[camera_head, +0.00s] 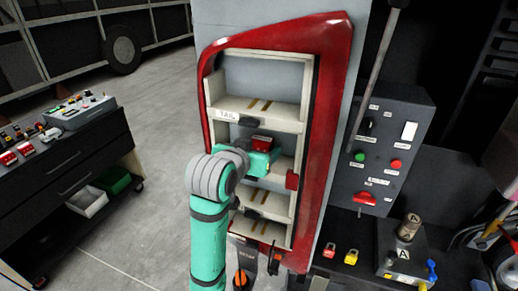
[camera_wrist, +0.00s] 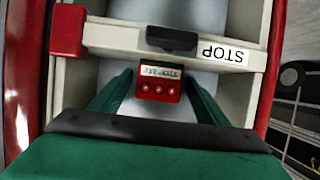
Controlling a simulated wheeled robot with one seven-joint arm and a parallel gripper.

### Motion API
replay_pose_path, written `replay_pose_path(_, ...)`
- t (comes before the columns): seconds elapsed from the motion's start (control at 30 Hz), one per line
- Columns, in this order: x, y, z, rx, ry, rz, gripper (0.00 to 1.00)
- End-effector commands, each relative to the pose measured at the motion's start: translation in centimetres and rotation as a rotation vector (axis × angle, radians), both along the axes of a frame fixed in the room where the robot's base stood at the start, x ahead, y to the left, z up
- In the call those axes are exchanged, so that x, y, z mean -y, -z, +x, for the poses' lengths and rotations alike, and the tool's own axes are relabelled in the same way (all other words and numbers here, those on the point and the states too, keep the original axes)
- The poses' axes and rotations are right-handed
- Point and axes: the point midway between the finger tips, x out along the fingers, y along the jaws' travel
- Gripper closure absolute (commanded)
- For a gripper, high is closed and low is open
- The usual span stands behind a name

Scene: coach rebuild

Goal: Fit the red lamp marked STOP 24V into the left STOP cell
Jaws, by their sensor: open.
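The red lamp (camera_wrist: 160,80) sits between my gripper's two teal fingers in the wrist view, its pale label upside down and too blurred to read fully. It also shows as a red block just above the gripper in the head view (camera_head: 262,142). My gripper (camera_wrist: 160,90) is open, with a finger on each side of the lamp and visible gaps. It is at the front of the red-framed lamp housing (camera_head: 333,75). The STOP label (camera_wrist: 222,52) is on a cream shelf edge beside a black latch (camera_wrist: 172,38). My arm hides part of the middle cells.
A TAIL label (camera_head: 229,115) marks the shelf above. A small red block (camera_head: 292,181) is fixed at the housing's right side. A grey control box (camera_head: 385,150) stands to the right, with padlocks (camera_head: 340,253) below. A dark workbench (camera_head: 60,165) is at left; floor between is clear.

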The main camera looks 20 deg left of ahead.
Motion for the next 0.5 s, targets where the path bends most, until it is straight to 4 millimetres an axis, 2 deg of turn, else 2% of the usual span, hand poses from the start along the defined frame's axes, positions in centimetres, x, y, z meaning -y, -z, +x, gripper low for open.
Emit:
replay_pose_path(0.1,0.1,-0.4,0.0,0.001,0.002,0.001,0.32)
replay_pose_path(0.23,0.6,-1.0,-1.3,0.003,0.01,0.001,0.32)
replay_pose_path(0.5,0.4,-3.1,-6.4,0.004,0.009,0.003,0.32)
